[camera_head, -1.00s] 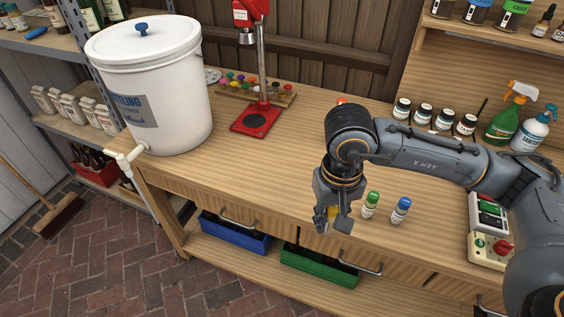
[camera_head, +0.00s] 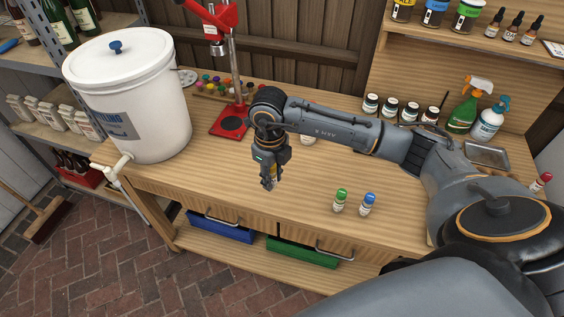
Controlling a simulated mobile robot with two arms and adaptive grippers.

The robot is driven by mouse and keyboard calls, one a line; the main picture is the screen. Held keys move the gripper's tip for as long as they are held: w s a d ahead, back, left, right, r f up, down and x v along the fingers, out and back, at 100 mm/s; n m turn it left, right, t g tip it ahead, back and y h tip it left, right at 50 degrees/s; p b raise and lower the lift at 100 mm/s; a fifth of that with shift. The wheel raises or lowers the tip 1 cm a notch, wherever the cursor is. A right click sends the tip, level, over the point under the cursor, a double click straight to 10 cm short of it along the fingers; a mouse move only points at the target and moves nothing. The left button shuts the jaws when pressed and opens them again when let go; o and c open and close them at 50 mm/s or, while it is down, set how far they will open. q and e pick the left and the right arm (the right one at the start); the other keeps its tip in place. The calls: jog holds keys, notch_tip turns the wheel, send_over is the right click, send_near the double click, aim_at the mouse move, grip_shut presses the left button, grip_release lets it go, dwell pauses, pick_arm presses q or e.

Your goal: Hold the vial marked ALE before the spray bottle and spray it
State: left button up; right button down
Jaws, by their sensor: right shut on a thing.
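My right gripper (camera_head: 269,184) is shut on a small vial with a yellow part (camera_head: 273,172), above the bench's middle; the fingers hide most of it. A green-capped vial (camera_head: 339,201) and a blue-capped vial (camera_head: 366,204) stand upright side by side near the front edge, to the gripper's right. Their labels are too small to read, so I cannot tell which vial is ALE. A green spray bottle (camera_head: 463,114) with an orange-and-white head and a white-and-blue spray bottle (camera_head: 488,122) stand at the bench's back right, far from the gripper. My left gripper is not in view.
A white lidded bucket (camera_head: 150,105) stands on the bench (camera_head: 215,175) at left. A red press (camera_head: 230,125) stands at the back. A red-capped vial (camera_head: 541,183) is at far right.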

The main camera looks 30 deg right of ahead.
jog(key=w+d+f+m, duration=0.1)
jog(key=d+m, duration=0.2)
jog(key=m, duration=0.1)
jog(key=w+d+f+m+b, duration=0.1)
jog(key=w+d+f+m, duration=0.1)
jog(key=d+m, duration=0.1)
jog(key=w+d+f+m+b, duration=0.1)
jog(key=w+d+f+m, duration=0.1)
jog(key=m, duration=0.2)
jog(key=shift+d+m, duration=0.4)
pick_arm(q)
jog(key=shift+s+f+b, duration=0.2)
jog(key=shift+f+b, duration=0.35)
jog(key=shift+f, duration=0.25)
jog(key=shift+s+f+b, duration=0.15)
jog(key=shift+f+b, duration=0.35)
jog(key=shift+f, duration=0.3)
pick_arm(e)
jog(key=shift+w+d+r, duration=0.1)
jog(key=shift+w+d, duration=0.45)
jog(key=shift+d, duration=0.2)
jog(key=shift+w+d+r, duration=0.1)
jog(key=shift+w+d, duration=0.45)
jog(key=shift+d, duration=0.2)
